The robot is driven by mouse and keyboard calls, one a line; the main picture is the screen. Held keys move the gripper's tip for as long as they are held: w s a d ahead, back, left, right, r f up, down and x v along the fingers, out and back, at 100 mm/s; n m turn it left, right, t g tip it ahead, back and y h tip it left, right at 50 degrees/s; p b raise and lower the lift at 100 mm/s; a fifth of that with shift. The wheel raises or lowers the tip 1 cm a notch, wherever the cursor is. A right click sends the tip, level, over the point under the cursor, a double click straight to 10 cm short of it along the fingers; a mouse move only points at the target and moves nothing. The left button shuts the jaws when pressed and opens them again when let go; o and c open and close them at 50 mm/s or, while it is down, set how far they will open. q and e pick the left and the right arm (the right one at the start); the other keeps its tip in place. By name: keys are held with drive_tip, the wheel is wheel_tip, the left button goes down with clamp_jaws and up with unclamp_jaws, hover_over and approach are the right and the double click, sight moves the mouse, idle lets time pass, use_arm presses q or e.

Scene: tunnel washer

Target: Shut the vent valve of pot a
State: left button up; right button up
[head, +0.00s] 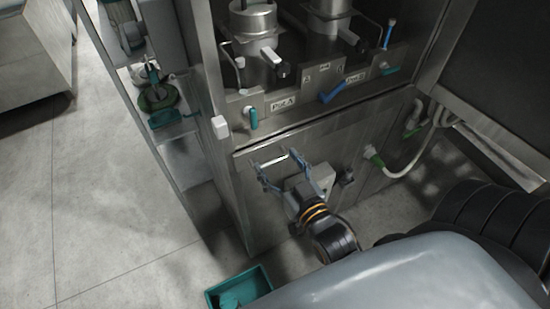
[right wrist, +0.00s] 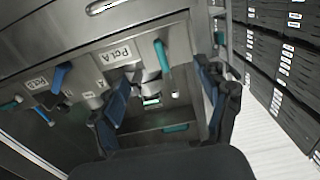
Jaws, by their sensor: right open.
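Pot A is a metal cylinder (head: 252,22) behind a steel panel, with its label (head: 283,104) on the panel front. A teal handle (head: 253,118) hangs down left of the label. In the right wrist view this teal handle (right wrist: 161,53) is right of the label. A lever with a black knob (head: 281,69) sticks out by the pot. I cannot tell which handle is the vent valve. My right gripper (head: 282,170) is open and empty, below the label and apart from the handles. Its spread fingers also show in the right wrist view (right wrist: 162,98). My left gripper is out of view.
Right of pot A are a blue handle (head: 332,91), the Pot B label (head: 355,79) and another teal handle (head: 389,70). A white box (head: 220,127) juts from the left corner. A hose (head: 405,168) runs at right. A teal bin (head: 240,286) is on the floor.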

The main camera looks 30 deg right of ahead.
sight(255, 122)
drive_tip(key=w, duration=0.3)
drive_tip(key=w+r, duration=0.1)
drive_tip(key=w, duration=0.2)
drive_tip(key=w+d+r+b, duration=0.1)
drive_tip(key=w, duration=0.2)
drive_tip(key=shift+w+r, duration=0.2)
drive_tip(key=shift+w, duration=0.2)
drive_tip(key=shift+w+f, duration=0.1)
drive_tip(key=shift+w, duration=0.75)
drive_tip(key=shift+c, duration=0.5)
clamp_jaws()
drive_tip(key=shift+p, duration=0.3)
